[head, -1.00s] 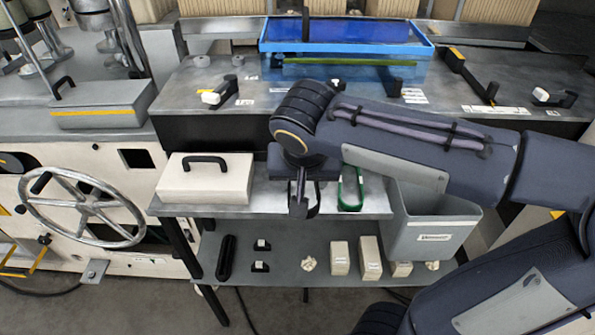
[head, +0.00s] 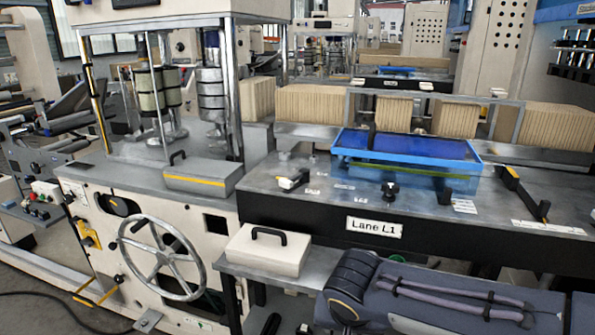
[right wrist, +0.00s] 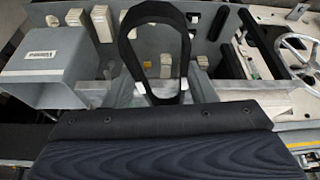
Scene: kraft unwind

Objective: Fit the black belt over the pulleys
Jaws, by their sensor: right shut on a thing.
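The black belt (right wrist: 183,58) shows in the right wrist view as an upright closed loop, its lower end meeting the dark edge of my right gripper (right wrist: 160,112). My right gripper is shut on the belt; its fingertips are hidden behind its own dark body. In the head view my right arm enters at the lower right, and its gripper and the belt are below the picture's edge. My left gripper is in neither view. I cannot clearly make out the pulleys; a dark rounded part (head: 112,204) sits in a slot on the machine's cream front.
A spoked handwheel (head: 162,257) stands out from the machine front. A cream box with a black handle (head: 268,250) sits on the side shelf. A blue clear-sided guard (head: 405,160) stands on the lane deck. A grey bin (right wrist: 48,62) shows in the right wrist view.

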